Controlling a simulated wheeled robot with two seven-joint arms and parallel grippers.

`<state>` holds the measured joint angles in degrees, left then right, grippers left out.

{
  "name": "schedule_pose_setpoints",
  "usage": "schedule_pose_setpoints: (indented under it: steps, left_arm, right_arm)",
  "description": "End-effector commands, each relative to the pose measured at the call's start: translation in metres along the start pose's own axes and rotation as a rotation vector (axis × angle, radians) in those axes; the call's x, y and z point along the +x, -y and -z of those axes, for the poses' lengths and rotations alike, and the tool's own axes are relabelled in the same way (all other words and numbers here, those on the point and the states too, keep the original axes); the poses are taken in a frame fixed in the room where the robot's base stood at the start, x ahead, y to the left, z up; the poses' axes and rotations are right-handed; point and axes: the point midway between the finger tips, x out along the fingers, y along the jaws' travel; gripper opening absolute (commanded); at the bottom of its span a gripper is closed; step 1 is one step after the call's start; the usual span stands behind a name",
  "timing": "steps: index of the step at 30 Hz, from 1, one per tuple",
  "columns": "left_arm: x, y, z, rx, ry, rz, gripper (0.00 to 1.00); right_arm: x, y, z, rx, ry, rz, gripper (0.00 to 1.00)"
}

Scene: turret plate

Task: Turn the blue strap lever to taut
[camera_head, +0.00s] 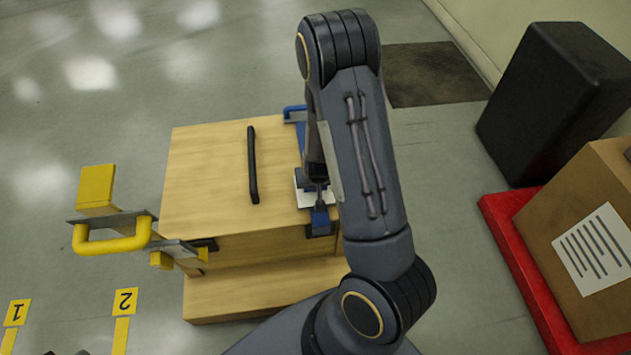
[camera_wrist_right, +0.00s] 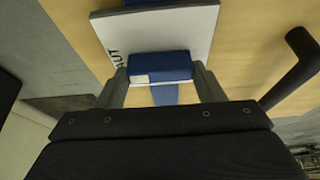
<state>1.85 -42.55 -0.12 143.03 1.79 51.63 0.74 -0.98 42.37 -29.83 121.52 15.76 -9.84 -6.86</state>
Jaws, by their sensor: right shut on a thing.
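The blue strap lever (camera_wrist_right: 158,66) is between the two fingers of my right gripper (camera_wrist_right: 160,80), which is shut on it. A white plate (camera_wrist_right: 197,28) with partly hidden black letters lies just beyond the lever. In the head view my right gripper (camera_head: 317,188) reaches down at the right edge of a wooden crate (camera_head: 210,175), and a blue piece (camera_head: 320,220) shows just below it. More blue strap (camera_head: 295,114) shows at the crate's far edge. My arm hides part of the strap and the white plate (camera_head: 301,197). My left gripper is not in view.
A black handle (camera_head: 252,165) stands on the crate top. A yellow handle (camera_head: 112,242) on grey metal juts out at the crate's left. At right are a black box (camera_head: 555,95) and a carton (camera_head: 585,240) on a red base (camera_head: 530,275). Floor at upper left is clear.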

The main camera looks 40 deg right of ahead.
Motion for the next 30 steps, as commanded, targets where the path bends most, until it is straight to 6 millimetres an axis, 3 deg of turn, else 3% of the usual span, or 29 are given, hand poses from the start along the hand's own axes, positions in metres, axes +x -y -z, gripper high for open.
schedule_pose_setpoints:
  steps: [1,5,14,24,30]
  left_arm:
    - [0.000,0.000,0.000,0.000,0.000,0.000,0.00]
    - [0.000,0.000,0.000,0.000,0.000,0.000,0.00]
    - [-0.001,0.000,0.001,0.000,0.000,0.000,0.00]
    - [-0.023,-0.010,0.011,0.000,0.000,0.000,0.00]
    - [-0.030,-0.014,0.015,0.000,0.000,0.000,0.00]
  right_arm:
    - [0.000,0.000,0.001,0.005,-0.001,-0.001,0.66]
    - [0.000,0.000,0.000,0.004,-0.001,0.000,0.83]
    - [-0.002,0.000,0.000,0.001,0.000,0.000,0.84]
    - [-0.055,0.001,0.002,0.001,-0.002,0.002,0.84]
    - [-0.076,0.000,0.001,0.002,-0.001,0.000,0.84]
